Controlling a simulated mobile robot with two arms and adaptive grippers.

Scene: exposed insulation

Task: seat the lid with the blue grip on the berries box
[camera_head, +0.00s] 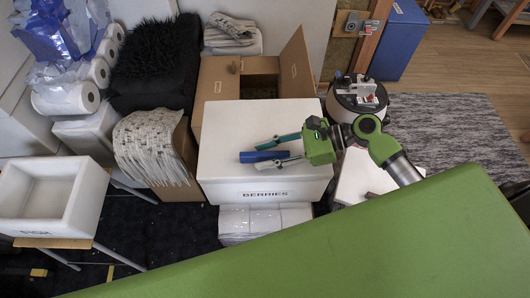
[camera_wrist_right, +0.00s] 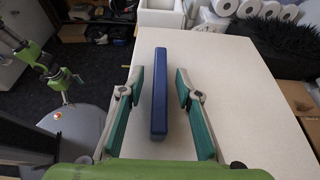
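The berries box (camera_head: 265,195) is white with a BERRIES label on its front. A white lid (camera_head: 240,118) lies over its top; whether it is fully seated I cannot tell. The blue grip (camera_head: 265,156) is a bar on the lid, and it also shows in the right wrist view (camera_wrist_right: 159,95). My right gripper (camera_head: 270,150) is open, with its teal-padded fingers on either side of the grip. In the right wrist view a gap shows between the grip and each finger. My left arm shows at the left of that view with its gripper (camera_wrist_right: 62,80) small and unclear.
An open white box labelled FISH (camera_head: 50,195) stands at the left on a stand. An open cardboard box (camera_head: 295,70) is behind the berries box. A draped cloth (camera_head: 150,145) is left of it, and a round white robot (camera_head: 357,97) is to the right.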

